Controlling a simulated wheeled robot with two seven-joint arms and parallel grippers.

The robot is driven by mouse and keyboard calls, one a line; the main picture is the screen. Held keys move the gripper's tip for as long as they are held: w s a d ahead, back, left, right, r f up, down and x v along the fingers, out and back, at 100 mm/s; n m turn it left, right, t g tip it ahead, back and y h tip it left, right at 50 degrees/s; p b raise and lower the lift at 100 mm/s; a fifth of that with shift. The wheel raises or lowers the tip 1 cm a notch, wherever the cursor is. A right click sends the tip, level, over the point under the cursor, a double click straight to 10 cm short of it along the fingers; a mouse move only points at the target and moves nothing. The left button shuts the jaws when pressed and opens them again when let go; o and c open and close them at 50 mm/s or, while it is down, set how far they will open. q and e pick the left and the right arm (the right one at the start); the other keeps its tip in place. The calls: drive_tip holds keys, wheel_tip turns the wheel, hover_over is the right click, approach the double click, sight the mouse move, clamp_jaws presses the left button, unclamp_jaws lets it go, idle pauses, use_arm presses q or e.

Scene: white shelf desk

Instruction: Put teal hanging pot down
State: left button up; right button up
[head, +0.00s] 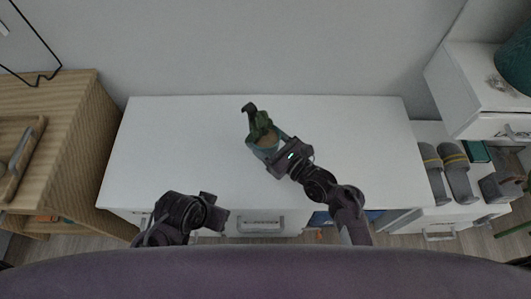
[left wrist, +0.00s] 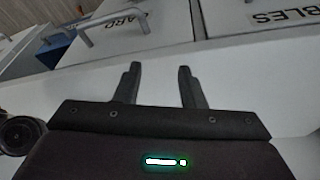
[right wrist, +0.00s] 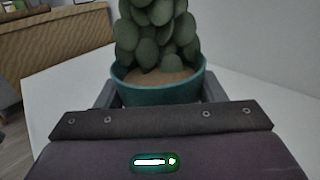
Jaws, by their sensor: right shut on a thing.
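The teal hanging pot (head: 264,150) holds a green plant (head: 259,124) with a curled dark tip. It is over the middle of the white desk top (head: 180,140). My right gripper (head: 279,148) is shut on the pot from its lower right. In the right wrist view the teal pot (right wrist: 160,94) sits between the two fingers, with brown soil and thick round leaves above its rim. I cannot tell whether its base touches the desk. My left gripper (head: 222,211) is at the desk's front edge. Its fingers (left wrist: 158,85) stand apart and empty in the left wrist view.
The desk top is otherwise clear on both sides of the pot. A wooden cabinet (head: 70,130) with a tray stands at the left. Grey slippers (head: 455,168) lie on a low white unit at the right. Drawers with handles (head: 262,222) are along the desk's front.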

drive_tip(key=shift+f, duration=0.5)
drive_tip(key=shift+f+b, duration=0.3)
drive_tip(key=shift+b, duration=0.25)
drive_tip(key=shift+f+b, duration=0.7)
drive_tip(key=shift+b, duration=0.2)
drive_tip(key=shift+f+b, duration=0.7)
drive_tip(key=shift+b, duration=0.2)
use_arm(q)
drive_tip(key=w+d+r+t+h, duration=0.4)
drive_tip(key=w+d+r+t, duration=0.2)
drive_tip(key=w+r+t, duration=0.4)
drive_tip(key=shift+w+d+r+m+h, duration=0.3)
drive_tip(key=shift+w+r, duration=0.5)
drive_tip(key=shift+r, duration=0.1)
use_arm(e)
drive_tip(key=o, duration=0.9)
drive_tip(key=shift+f, duration=0.15)
drive_tip(key=o, duration=0.3)
